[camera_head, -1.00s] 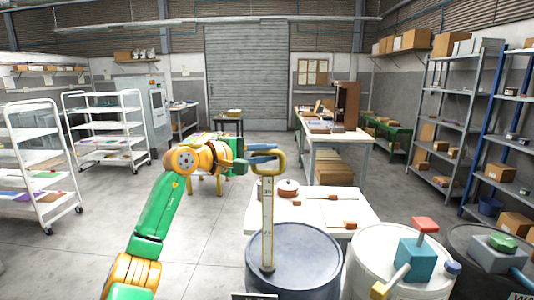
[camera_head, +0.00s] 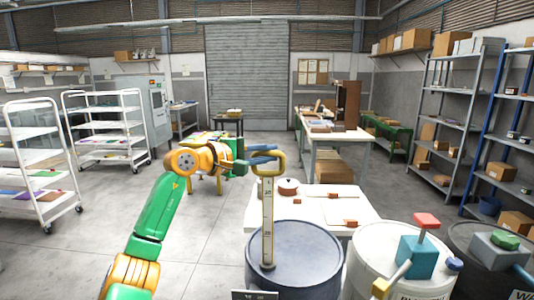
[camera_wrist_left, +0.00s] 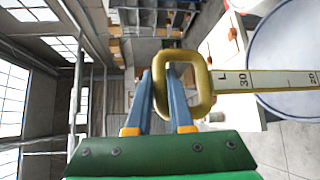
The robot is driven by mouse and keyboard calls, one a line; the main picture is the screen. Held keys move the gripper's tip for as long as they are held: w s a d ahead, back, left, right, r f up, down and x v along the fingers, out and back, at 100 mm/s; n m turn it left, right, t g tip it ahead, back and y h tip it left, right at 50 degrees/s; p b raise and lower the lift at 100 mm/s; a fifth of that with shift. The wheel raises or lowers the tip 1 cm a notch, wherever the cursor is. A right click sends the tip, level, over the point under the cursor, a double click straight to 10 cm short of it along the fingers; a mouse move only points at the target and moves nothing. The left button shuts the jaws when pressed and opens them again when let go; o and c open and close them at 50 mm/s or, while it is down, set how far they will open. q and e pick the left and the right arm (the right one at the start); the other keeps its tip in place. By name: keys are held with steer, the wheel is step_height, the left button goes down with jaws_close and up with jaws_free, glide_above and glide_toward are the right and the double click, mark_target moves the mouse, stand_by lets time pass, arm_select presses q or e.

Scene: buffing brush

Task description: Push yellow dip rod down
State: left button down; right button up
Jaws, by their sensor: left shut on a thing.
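The yellow dip rod (camera_head: 267,215) stands upright out of the top of a dark blue-grey drum (camera_head: 300,258). It has a flat scale with marks and a yellow loop handle at its top. My left gripper (camera_head: 262,153) is at the loop, shut on one side of it. My right gripper does not show.
A white drum (camera_head: 365,245) with a teal block pump and red knob stands right of the blue-grey drum. A dark drum (camera_head: 470,285) is at far right. A white table (camera_head: 335,205) stands behind.

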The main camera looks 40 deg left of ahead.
mark_target(265, 248)
arm_select(q)
step_height(265, 248, down, 27)
steer(key=b, duration=2.3)
steer(key=shift+f+b, duration=0.2)
steer(key=shift+b, duration=0.2)
steer(key=shift+f, duration=0.15)
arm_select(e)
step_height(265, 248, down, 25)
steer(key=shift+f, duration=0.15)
arm_select(q)
steer(key=shift+d+f, duration=0.1)
